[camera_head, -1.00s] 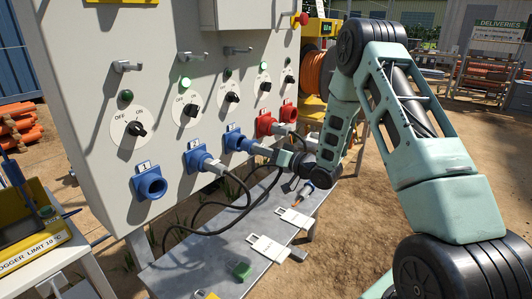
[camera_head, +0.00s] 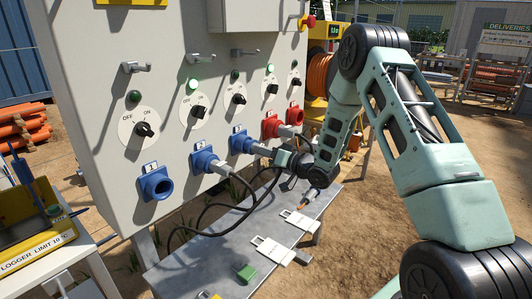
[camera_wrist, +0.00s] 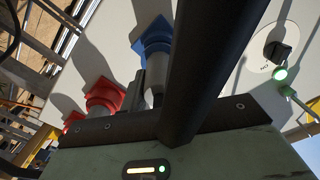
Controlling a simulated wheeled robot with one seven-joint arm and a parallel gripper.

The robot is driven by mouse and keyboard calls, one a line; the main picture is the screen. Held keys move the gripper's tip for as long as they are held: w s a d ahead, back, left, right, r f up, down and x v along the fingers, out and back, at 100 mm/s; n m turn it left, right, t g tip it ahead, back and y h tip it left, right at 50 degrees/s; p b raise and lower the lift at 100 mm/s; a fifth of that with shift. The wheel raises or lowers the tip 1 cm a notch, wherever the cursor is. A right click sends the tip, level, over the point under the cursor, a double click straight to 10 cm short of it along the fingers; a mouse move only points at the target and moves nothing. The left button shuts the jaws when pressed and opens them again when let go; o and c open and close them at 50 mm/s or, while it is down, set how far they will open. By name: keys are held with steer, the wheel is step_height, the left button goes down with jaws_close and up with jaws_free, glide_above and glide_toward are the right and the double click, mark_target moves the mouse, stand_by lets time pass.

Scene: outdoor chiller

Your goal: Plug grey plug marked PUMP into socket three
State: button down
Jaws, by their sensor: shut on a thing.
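Socket three (camera_head: 241,142) is blue, third from the left on the panel. A grey plug (camera_head: 261,150) is at its mouth, in line with it and touching or partly in; I cannot tell how deep. My gripper (camera_head: 280,156) is shut on this plug from the right. In the wrist view a blue socket (camera_wrist: 154,35) has the grey plug (camera_wrist: 156,72) at its mouth, partly behind my dark finger. No PUMP marking is readable. The switch (camera_head: 235,99) above socket three has an unlit lamp.
Blue socket two (camera_head: 202,157) holds a plug with a black cable, and its lamp is lit green. Blue socket one (camera_head: 155,184) is empty.

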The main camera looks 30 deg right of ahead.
steer(key=shift+w+a, duration=0.1)
steer(key=shift+w, duration=0.2)
steer(key=shift+w+a, duration=0.2)
steer(key=shift+w, duration=0.4)
steer(key=c, duration=0.5)
jaws_free()
steer(key=shift+s, duration=0.1)
steer(key=v, duration=0.7)
steer(key=b+v, duration=0.2)
steer(key=v, duration=1.5)
steer(key=shift+s, duration=0.2)
steer(key=shift+r, duration=0.1)
